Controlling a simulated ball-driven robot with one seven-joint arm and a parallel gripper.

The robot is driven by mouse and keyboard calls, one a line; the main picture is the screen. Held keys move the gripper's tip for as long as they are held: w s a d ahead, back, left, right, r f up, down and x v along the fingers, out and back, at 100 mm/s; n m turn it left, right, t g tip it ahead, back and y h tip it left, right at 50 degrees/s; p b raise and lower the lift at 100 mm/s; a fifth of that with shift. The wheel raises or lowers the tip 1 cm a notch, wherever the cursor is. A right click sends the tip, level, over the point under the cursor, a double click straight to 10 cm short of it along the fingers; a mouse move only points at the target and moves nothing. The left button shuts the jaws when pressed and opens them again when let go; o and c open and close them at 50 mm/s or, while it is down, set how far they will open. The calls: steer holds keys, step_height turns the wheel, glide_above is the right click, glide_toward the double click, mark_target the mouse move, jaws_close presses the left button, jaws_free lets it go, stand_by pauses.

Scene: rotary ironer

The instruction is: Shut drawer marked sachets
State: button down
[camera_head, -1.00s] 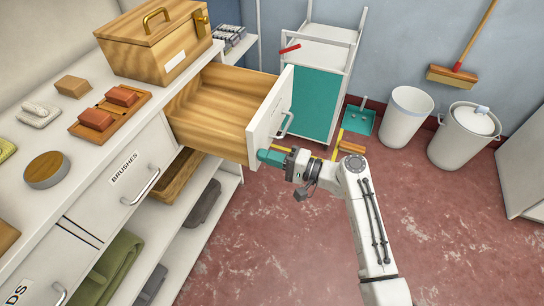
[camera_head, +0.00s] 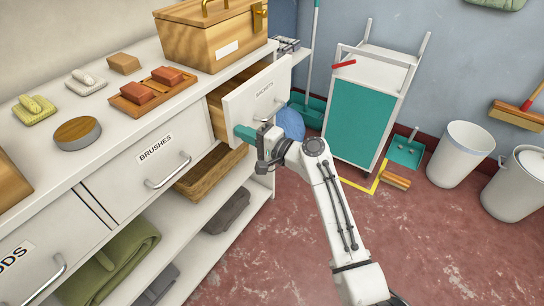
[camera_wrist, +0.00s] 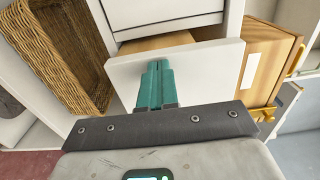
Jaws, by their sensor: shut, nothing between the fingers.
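The drawer marked SACHETS (camera_head: 257,100) is partly open, sticking out from the white counter below the wooden box. Its white front and wooden inside show in the head view. In the wrist view its front (camera_wrist: 205,75) lies right ahead of the fingers. My gripper (camera_head: 243,133) has teal fingers, closed together and empty, at the lower left part of the drawer front. In the wrist view the closed fingertips (camera_wrist: 156,70) overlap the front's face and seem to touch it. The drawer's handle is partly hidden by my gripper.
The shut BRUSHES drawer (camera_head: 150,165) is left of it, with its own handle. A wicker basket (camera_head: 210,172) sits on the shelf below. A white and teal cart (camera_head: 362,115) stands at the right.

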mark_target(224, 123)
steer(key=b+x, duration=0.4)
steer(key=x, duration=0.2)
steer(key=shift+w+a+f, duration=0.1)
steer(key=shift+w+a, duration=0.1)
steer(key=shift+a, duration=0.05)
steer(key=shift+w+a, duration=0.15)
steer(key=shift+r, duration=0.25)
steer(key=shift+r, duration=0.15)
